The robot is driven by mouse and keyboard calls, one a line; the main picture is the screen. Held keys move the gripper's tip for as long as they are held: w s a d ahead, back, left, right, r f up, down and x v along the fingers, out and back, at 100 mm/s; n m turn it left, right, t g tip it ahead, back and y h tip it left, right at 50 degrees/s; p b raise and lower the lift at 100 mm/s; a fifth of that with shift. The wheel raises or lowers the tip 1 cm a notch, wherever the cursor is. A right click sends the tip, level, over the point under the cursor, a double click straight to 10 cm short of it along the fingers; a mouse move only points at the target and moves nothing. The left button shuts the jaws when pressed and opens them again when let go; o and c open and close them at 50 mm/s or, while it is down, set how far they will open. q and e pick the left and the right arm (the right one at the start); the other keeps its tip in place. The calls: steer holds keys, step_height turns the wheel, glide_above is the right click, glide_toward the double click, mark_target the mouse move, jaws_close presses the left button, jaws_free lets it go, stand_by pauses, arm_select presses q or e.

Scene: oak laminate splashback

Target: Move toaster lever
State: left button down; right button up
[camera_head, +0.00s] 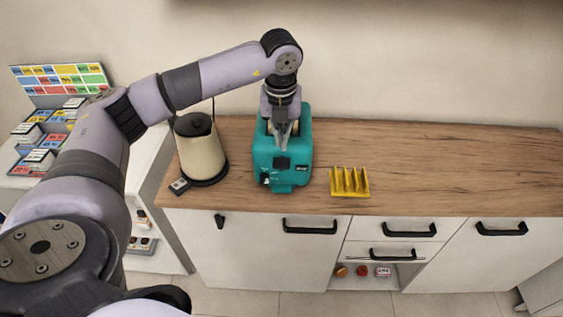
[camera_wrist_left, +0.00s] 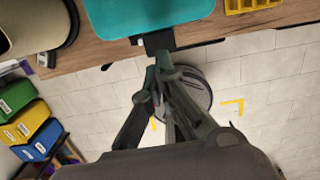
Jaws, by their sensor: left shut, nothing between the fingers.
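A teal toaster (camera_head: 297,163) stands on the wooden counter, and its front part also shows at the top of the left wrist view (camera_wrist_left: 150,14). Its black lever (camera_head: 282,163) sticks out of the front face. In the left wrist view the lever (camera_wrist_left: 158,41) is just beyond my fingertips. My left gripper (camera_head: 281,144) reaches down from above over the toaster's front and hides part of its top. In the left wrist view its fingertips (camera_wrist_left: 165,66) are together, with nothing between them. I cannot tell whether they touch the lever. My right gripper is in neither view.
A cream kettle (camera_head: 201,155) stands close left of the toaster. A yellow rack (camera_head: 349,184) lies to its right near the counter (camera_head: 450,165) edge. The counter's right side is clear. White drawers with black handles are below. A shelf unit with coloured boxes stands at the left.

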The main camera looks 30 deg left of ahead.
mark_target(281, 163)
arm_select(q)
steer(key=f+b, duration=0.1)
steer(key=f, duration=0.1)
steer(key=f+b, duration=0.1)
steer(key=f, duration=0.1)
steer(key=f+b, duration=0.1)
steer(key=f, duration=0.1)
steer(key=shift+w+a, duration=0.15)
steer(key=shift+w, duration=0.1)
steer(key=shift+f+b, duration=0.2)
steer(key=shift+b, duration=0.1)
steer(key=shift+f, duration=0.1)
